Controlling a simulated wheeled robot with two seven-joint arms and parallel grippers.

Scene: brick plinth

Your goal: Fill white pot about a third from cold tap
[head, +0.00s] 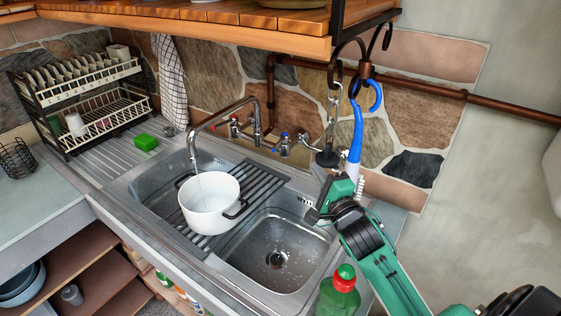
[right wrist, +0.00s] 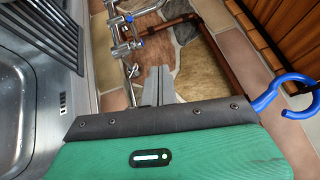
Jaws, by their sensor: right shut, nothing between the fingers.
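The white pot (head: 205,222) with dark handles stands upright over the left basin, at the dark ribbed rack. The tap spout (head: 193,146) is above it, and a thin stream of water (head: 200,184) runs into the pot. The water level inside is too small to tell. The blue-marked cold tap (head: 284,143) is on the wall right of the spout; the red-marked tap (head: 233,124) is left of it. My right gripper (head: 326,160) is shut and empty, right of the cold tap and apart from it. Its fingers also show in the right wrist view (right wrist: 158,80). My left gripper is out of view.
The right basin (head: 275,262) is empty apart from some drops. A green-capped bottle (head: 338,294) stands at the front right. A blue-handled tool (head: 357,125) hangs beside my right gripper. A green sponge (head: 145,142) and a dish rack (head: 95,105) are at left.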

